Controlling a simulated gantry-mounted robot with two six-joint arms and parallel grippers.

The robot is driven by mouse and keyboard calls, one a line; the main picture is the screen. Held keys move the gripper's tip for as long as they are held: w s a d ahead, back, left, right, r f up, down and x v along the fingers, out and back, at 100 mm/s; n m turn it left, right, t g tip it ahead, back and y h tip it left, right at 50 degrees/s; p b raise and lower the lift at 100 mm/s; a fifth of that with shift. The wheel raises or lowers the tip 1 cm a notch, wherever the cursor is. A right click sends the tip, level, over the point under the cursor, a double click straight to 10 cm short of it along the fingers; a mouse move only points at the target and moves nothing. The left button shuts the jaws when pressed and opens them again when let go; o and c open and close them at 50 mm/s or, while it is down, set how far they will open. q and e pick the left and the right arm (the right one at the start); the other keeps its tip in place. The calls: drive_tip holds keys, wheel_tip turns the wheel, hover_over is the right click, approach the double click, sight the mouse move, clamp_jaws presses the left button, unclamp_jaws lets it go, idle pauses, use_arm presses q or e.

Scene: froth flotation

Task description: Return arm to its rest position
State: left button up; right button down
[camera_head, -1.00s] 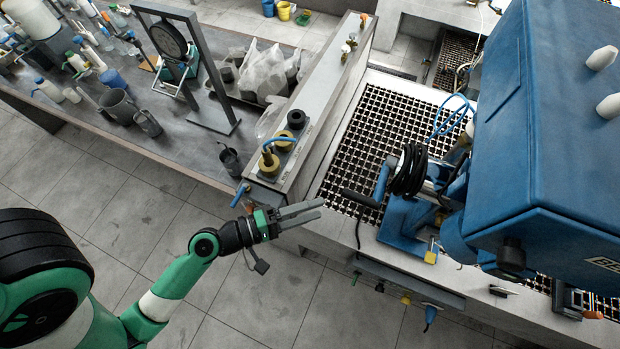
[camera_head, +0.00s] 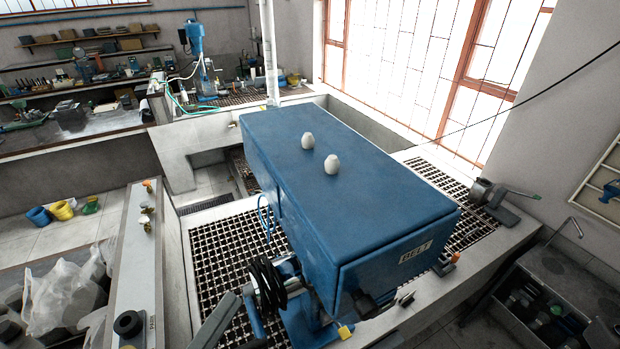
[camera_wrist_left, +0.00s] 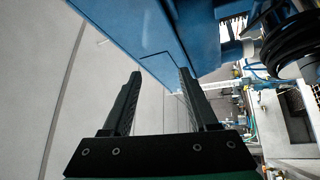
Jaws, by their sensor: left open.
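My left gripper (camera_wrist_left: 160,85) is open in the left wrist view, with two dark fingers spread apart and nothing between them. Beyond its fingertips is a smooth blue surface, and a pale grey surface fills the left side. In the head view, a grey part of the left gripper (camera_head: 217,318) shows at the bottom edge, left of the blue machine's black coil. Most of the left arm is out of the frame. My right gripper is in neither current view.
A large blue flotation machine (camera_head: 335,190) stands on a bench with dark grating (camera_head: 222,258). A black coil (camera_head: 268,284) hangs at its front left. A pale ledge (camera_head: 138,270) and plastic bags (camera_head: 62,298) are at left. A dark cabinet (camera_head: 550,290) stands at right.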

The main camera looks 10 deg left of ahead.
use_arm(q)
drive_tip(key=w+d+r+m+t+h, duration=0.1)
drive_tip(key=d+r+m+h, duration=0.15)
drive_tip(key=r, duration=0.55)
drive_tip(key=w+d+r+m+t+h, duration=0.1)
drive_tip(key=r+m, duration=0.3)
drive_tip(key=r, duration=0.4)
drive_tip(key=s+r+m+t, duration=0.2)
drive_tip(key=r+m, duration=0.1)
drive_tip(key=r, duration=0.6)
drive_tip(key=s+r+m+t, duration=0.2)
drive_tip(key=r+m, duration=0.1)
drive_tip(key=r, duration=0.5)
drive_tip(key=a+y, duration=0.1)
drive_tip(key=y, duration=0.2)
drive_tip(key=a+r+t+y, duration=0.1)
drive_tip(key=a+y, duration=0.1)
drive_tip(key=y, duration=0.1)
drive_tip(key=a+r+n+y, duration=0.1)
drive_tip(key=a+y, duration=0.1)
drive_tip(key=y, duration=0.1)
drive_tip(key=shift+s+t+y, duration=0.25)
drive_tip(key=shift+t+y, duration=0.1)
drive_tip(key=shift+t, duration=0.05)
drive_tip(key=shift+d, duration=0.15)
